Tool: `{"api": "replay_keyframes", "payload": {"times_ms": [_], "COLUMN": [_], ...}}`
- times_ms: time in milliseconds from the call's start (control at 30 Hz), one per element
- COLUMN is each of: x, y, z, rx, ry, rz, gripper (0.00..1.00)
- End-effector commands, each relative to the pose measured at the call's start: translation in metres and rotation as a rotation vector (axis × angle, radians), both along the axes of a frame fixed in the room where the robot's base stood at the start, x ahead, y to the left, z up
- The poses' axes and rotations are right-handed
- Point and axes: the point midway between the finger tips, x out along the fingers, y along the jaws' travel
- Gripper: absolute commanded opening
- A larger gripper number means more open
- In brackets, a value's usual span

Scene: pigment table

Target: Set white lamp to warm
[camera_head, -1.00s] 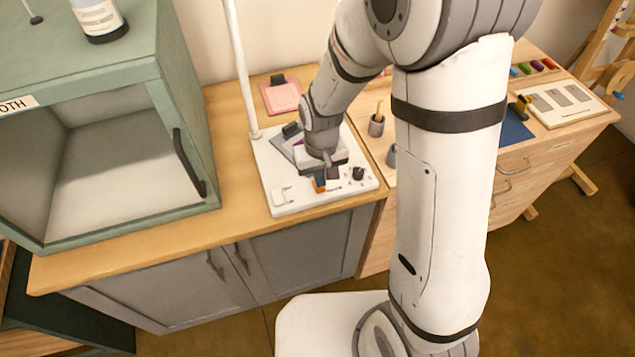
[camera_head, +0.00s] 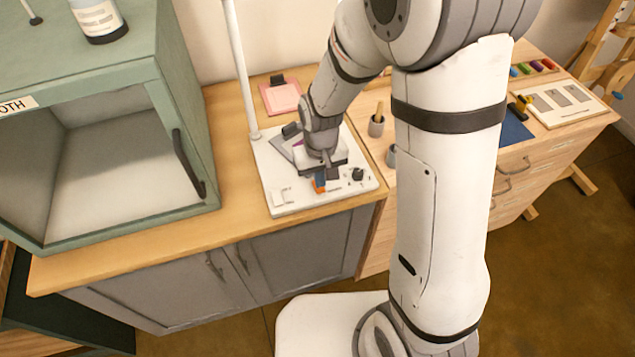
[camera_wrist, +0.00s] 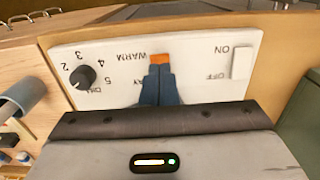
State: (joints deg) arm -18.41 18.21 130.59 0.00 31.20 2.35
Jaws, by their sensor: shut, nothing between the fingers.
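The white lamp's base (camera_head: 285,205) lies on the wooden counter, and its white pole (camera_head: 238,60) rises from the back left. In the wrist view its control panel (camera_wrist: 210,60) appears upside down. An orange piece (camera_wrist: 160,58), seemingly the slider knob, is level with the word WARM; the orange also shows in the head view (camera_head: 319,187). My gripper (camera_wrist: 161,72) is shut and empty, its dark blue fingertips right at the orange piece. I cannot tell whether they touch. The fingers partly hide the lower marking, which ends in Y.
A black numbered dial (camera_wrist: 82,77) and a white ON/OFF rocker (camera_wrist: 241,63) flank the slider. A grey cup (camera_head: 376,127) stands right of the base. The green booth (camera_head: 190,110) stands to the left. A pink clipboard (camera_head: 281,97) lies behind.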

Motion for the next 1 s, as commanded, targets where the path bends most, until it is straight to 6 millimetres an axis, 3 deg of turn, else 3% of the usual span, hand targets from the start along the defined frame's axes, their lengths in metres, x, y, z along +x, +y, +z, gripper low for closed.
{"api": "replay_keyframes", "payload": {"times_ms": [1000], "x": [-0.0001], "y": [0.0004], "z": [-0.0068], "rx": [0.000], "ry": [0.000], "rz": [0.001], "gripper": [0.00]}}
